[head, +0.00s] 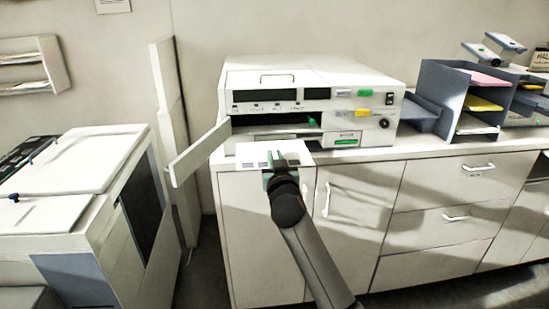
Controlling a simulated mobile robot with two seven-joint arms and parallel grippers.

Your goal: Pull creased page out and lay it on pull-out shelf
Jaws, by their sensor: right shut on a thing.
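The white machine (344,79) stands on the counter with its front flap (200,153) swung open to the left. A dark opening shows behind the flap, with a small green part (313,123) at its right side. Below it, a flat white pull-out shelf (246,151) with small dark marks juts out over the counter's front edge. My right gripper (280,172) is shut on the front edge of this shelf, where some green shows; the fingers partly hide the contact. I cannot make out the creased page. My left gripper is not in view.
A copier-like unit (75,180) stands at the left. A grey paper sorter (437,90) with coloured sheets stands on the counter to the right. Cabinet doors and drawers with handles (456,216) line the counter front.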

